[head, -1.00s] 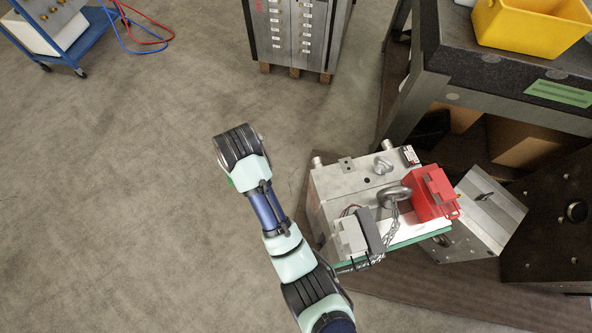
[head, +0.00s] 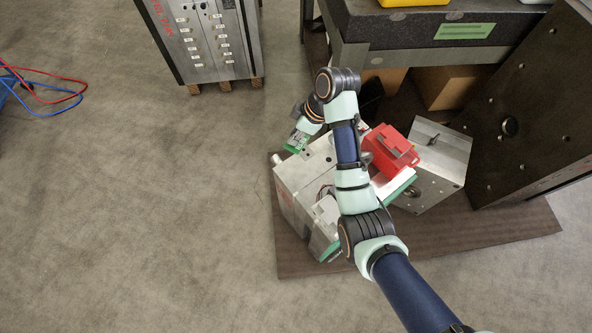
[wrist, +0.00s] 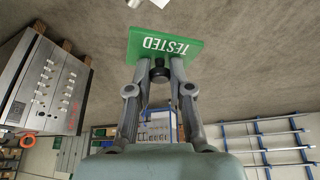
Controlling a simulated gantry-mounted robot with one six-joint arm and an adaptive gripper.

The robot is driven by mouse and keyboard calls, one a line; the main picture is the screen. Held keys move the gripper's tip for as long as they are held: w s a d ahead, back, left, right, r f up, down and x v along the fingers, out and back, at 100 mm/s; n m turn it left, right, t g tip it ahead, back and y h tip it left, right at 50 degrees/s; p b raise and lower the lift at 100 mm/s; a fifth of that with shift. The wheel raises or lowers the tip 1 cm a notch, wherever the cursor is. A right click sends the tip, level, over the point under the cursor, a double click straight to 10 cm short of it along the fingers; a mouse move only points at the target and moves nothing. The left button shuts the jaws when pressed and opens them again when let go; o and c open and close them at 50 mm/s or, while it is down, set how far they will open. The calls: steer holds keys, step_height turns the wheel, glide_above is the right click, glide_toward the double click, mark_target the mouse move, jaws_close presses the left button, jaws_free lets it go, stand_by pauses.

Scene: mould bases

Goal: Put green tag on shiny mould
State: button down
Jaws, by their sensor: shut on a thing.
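My gripper (wrist: 157,72) is shut on a flat green tag (wrist: 165,48) that reads "TESTED" in white. In the head view the green tag (head: 296,141) shows at the end of my bent arm, over the far left edge of a bright silver mould (head: 293,180). I cannot tell whether the tag touches it. My arm crosses in front of this mould and hides its middle. A second silver block (head: 436,150) leans to its right. A red box (head: 393,150) sits on the nearer silver mould.
A brown mat (head: 480,230) lies under the moulds. A labelled steel mould stack (head: 205,40) stands behind on wood.

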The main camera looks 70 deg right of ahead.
mark_target(291, 172)
step_height(291, 172, down, 20)
steer(key=b, duration=0.8)
steer(key=shift+a+b, duration=0.1)
steer(key=shift+b, duration=0.25)
steer(key=shift+f, duration=0.15)
steer(key=c, duration=1.1)
jaws_free()
steer(key=shift+o, duration=0.2)
steer(key=p+v, duration=0.5)
steer(key=v, duration=0.7)
steer(key=shift+p, duration=0.3)
steer(key=shift+w, duration=0.1)
